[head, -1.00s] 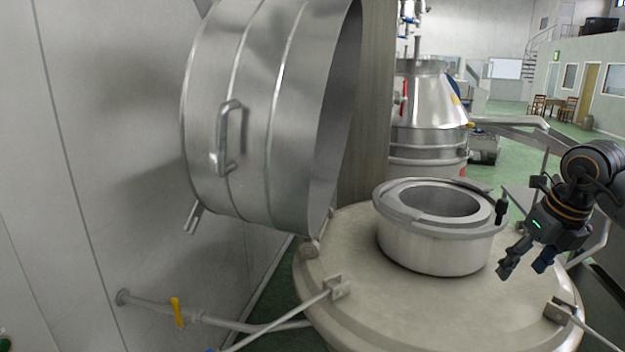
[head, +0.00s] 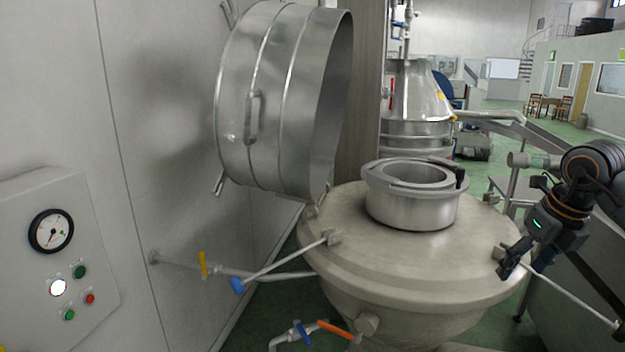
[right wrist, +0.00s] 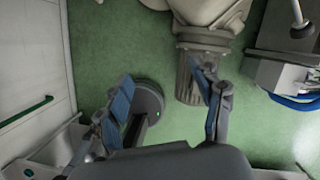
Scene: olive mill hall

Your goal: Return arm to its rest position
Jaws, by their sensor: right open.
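My right gripper (head: 525,265) is at the right side of the head view, by the right edge of the round steel vessel (head: 345,215). Its fingers are apart and nothing is between them. In the right wrist view my right gripper (right wrist: 168,100) is also open and empty, with green floor beyond the fingers. A raised steel collar (head: 410,212) stands on top of the vessel, left of the gripper and apart from it. A large round steel lid (head: 265,100) stands tilted up at the vessel's left. My left gripper is not in view.
A control panel (head: 50,265) with a gauge and buttons is at the left. Valve handles, one orange (head: 336,328) and one yellow (head: 202,264), sit on pipes near the vessel. A conical steel tank (head: 417,105) stands behind. Green floor (head: 500,335) shows below right.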

